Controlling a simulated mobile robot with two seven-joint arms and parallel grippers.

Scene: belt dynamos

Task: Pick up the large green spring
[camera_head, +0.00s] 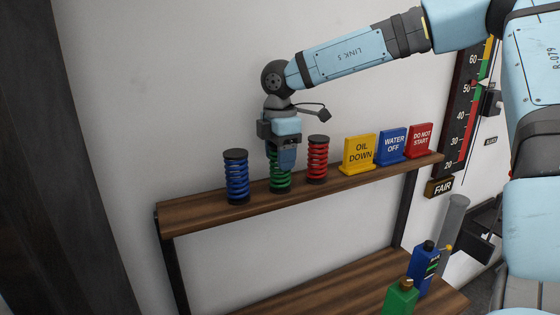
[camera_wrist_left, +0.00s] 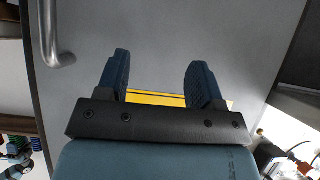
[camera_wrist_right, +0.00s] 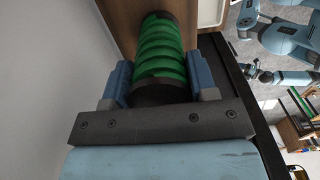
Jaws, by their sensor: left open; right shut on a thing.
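The large green spring (camera_head: 280,182) stands upright on the upper wooden shelf, between a blue spring (camera_head: 236,178) and a red spring (camera_head: 317,160). My right gripper (camera_head: 281,162) comes down over it from above and hides its top in the head view. In the right wrist view the green spring (camera_wrist_right: 161,52) has its black end cap between the two fingers of my right gripper (camera_wrist_right: 160,84), which is shut on it. My left gripper (camera_wrist_left: 159,80) shows only in its own wrist view, open and with nothing between its fingers.
Right of the springs on the upper shelf (camera_head: 205,212) stand a yellow sign (camera_head: 359,154), a blue sign (camera_head: 391,146) and a red sign (camera_head: 420,140). Green (camera_head: 400,297) and blue (camera_head: 424,270) bottles stand on the lower shelf. A wall is close behind.

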